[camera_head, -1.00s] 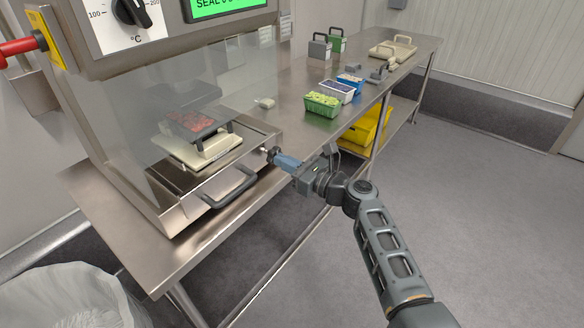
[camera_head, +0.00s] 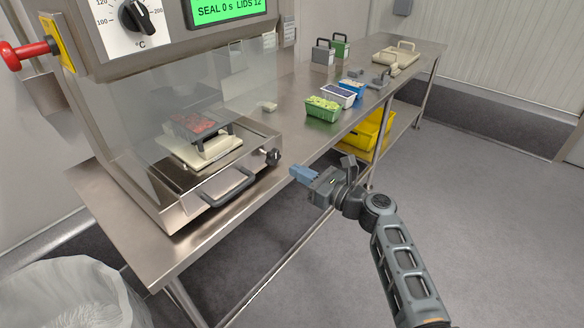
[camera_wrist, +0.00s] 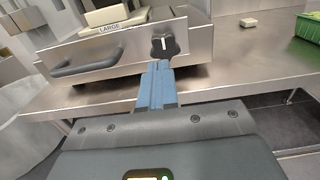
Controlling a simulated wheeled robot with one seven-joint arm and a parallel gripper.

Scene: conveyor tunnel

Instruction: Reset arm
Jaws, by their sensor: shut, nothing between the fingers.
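My gripper (camera_head: 296,172) is shut and empty, with its blue fingers pointing left in the head view. It hangs in the air just right of the sealing machine's drawer (camera_head: 228,180), apart from the dark knob (camera_head: 273,157) on the drawer's front. In the wrist view the blue fingertips (camera_wrist: 158,68) show just below the knob (camera_wrist: 165,42), with the drawer handle (camera_wrist: 87,62) to the left.
Green tub (camera_head: 322,109), white tub (camera_head: 338,95) and blue tub (camera_head: 351,85) stand on the steel table. A yellow crate (camera_head: 368,133) is below. The floor at right is clear.

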